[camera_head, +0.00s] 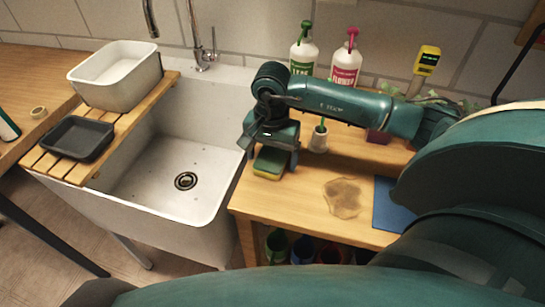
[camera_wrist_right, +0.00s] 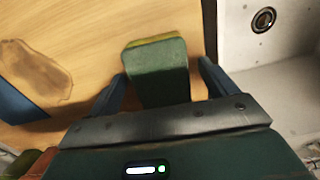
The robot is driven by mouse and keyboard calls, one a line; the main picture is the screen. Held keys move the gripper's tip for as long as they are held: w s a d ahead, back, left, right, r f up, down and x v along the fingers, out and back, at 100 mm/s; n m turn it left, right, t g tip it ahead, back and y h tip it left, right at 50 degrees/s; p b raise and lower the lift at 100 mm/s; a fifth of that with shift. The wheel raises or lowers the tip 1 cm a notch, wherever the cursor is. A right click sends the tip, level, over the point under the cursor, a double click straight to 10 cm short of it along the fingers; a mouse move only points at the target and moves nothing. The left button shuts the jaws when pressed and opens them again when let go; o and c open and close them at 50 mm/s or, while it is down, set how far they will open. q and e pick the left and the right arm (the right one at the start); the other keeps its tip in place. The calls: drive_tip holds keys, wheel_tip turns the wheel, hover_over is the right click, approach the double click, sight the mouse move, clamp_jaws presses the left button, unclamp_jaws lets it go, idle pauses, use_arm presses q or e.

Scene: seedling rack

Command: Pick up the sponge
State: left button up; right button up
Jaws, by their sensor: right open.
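The sponge (camera_head: 270,162) is green on one side and yellow on the other. It lies on the wooden counter just right of the sink, partly hidden under my right gripper. My right gripper (camera_head: 270,160) is open above it, pointing down. In the right wrist view the sponge (camera_wrist_right: 158,70) sits between the two spread fingers (camera_wrist_right: 163,85), with a gap visible on each side. My left gripper is not in view.
The sink (camera_head: 160,170) is to the left, with a wooden slatted board (camera_head: 125,122) carrying a white basin (camera_head: 115,78) and dark tray (camera_head: 76,138). A brown stain (camera_head: 343,197) and blue mat (camera_head: 391,212) lie right. Bottles (camera_head: 345,64) stand behind my arm.

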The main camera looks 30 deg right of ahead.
sight(272, 156)
drive_tip(key=shift+c, duration=0.2)
drive_tip(key=c, duration=1)
drive_tip(key=shift+r, duration=0.1)
wheel_tip(272, 156, up, 10)
drive_tip(key=shift+f+b, duration=0.1)
drive_tip(key=shift+b, duration=0.4)
